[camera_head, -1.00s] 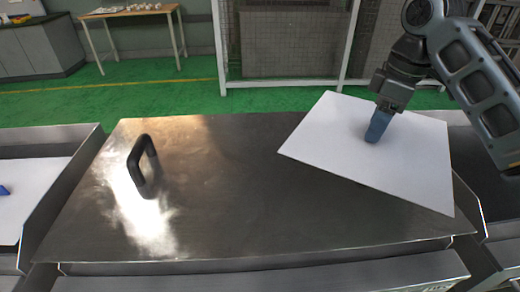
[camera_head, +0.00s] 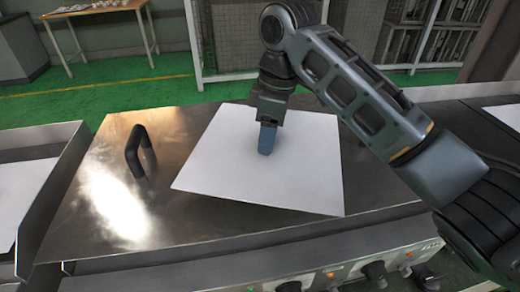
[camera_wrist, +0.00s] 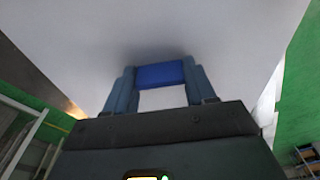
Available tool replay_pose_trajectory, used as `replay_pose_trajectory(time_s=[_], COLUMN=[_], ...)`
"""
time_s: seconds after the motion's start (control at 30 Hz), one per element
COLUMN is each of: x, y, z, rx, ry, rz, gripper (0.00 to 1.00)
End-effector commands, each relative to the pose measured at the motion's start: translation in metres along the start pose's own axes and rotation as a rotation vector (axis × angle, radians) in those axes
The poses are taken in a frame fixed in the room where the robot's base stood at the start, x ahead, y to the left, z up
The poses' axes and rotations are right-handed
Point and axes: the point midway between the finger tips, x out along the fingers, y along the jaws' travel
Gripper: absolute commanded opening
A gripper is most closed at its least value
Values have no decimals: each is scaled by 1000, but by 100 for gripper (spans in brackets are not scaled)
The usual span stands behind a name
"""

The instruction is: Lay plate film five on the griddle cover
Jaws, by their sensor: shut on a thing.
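The white plate film (camera_head: 240,185) is over the middle and right of the steel griddle cover (camera_head: 85,225) in the head view. My gripper (camera_head: 266,150) points down at the film's middle. In the wrist view my gripper (camera_wrist: 160,88) has its two fingers shut on a blue grip block (camera_wrist: 160,74) on the white film (camera_wrist: 100,35), which fills most of that view. I cannot tell whether the film touches the cover or is slightly above it. Any number on the film is not visible.
A black handle (camera_head: 138,152) stands up at the cover's left. Another white sheet (camera_head: 22,195) lies in the tray at left, and one more (camera_head: 505,115) is at far right. The cover's left part is bare.

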Motion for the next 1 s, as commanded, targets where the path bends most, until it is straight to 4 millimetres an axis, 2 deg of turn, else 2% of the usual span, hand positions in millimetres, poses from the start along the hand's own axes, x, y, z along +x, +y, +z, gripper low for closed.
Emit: replay_pose_trajectory(time_s=[0.1, 0.2, 0.33, 0.57, 0.93, 0.97, 1.0], x=[9, 13, 22, 51, 56, 56, 56], y=[-4, -5, -6, -6, -6, -6, -6], z=[-12, -15, -14, -10, -10, -10, -10], rx=[-1, 1, 2, 2, 1, 1, 1], ry=[0, 1, -1, -1, -1, -1, -1], rz=[-1, 0, -1, 0, 0, 0, 0], gripper=[23, 23, 23, 23, 23, 57, 61])
